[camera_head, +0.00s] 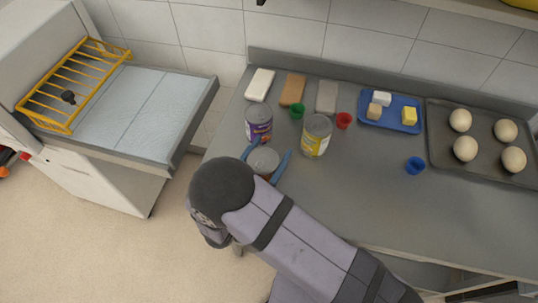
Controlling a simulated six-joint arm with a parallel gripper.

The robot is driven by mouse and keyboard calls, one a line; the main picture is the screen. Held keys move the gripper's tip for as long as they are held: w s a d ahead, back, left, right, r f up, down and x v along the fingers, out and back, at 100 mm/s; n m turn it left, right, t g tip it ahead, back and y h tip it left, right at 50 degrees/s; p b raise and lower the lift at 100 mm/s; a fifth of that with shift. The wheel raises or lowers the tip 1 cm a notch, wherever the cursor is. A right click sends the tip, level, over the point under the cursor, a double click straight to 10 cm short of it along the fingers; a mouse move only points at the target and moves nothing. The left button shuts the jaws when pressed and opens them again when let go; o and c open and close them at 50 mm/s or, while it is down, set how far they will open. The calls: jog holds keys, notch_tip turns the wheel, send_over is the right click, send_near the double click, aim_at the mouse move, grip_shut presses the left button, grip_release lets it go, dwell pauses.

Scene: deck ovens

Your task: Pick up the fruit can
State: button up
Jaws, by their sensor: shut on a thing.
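Three cans stand close together at the left part of the grey counter. One can (263,160) with a grey metal lid is between the blue fingers of my gripper (267,154), which is shut on it. Its label is mostly hidden by the arm, so I cannot tell if it is the fruit can. A purple-labelled can (259,127) stands just behind it, very near the left fingertip. A can with a yellow and white label (315,138) stands to the right. I cannot tell whether the held can is lifted off the counter.
Green (297,111), red (343,120) and blue (415,166) cups stand on the counter (350,200). White, tan and grey blocks (292,90) lie along the back. A blue tray (382,122) holds small blocks; a dark tray (433,153) holds several pale round pieces. Bare counter lies right of the arm.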

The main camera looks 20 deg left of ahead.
jog(key=shift+r+b, duration=0.9)
jog(key=shift+r, duration=3.75)
jog(key=shift+r, duration=0.15)
jog(key=shift+r, duration=0.25)
notch_tip(320, 180, up, 6)
jog(key=w+d+m+h+p, duration=0.1)
jog(key=w+d+m+h, duration=0.15)
jog(key=w+d, duration=0.75)
jog(key=w+d+m+g+h+p, duration=0.1)
jog(key=w+d+g+h, duration=0.15)
jog(key=d, duration=0.85)
jog(key=w+d+m+g+h+p, duration=0.1)
jog(key=w+d+h, duration=0.15)
jog(key=d, duration=0.85)
jog(key=shift+t+y, duration=0.25)
jog(key=shift+y, duration=0.2)
jog(key=shift+w+a+f, duration=0.1)
jog(key=shift+a+f, duration=0.05)
jog(key=shift+f, duration=1.2)
jog(key=shift+w+a+f, duration=0.1)
jog(key=shift+a+f, duration=0.05)
jog(key=shift+f, duration=1.15)
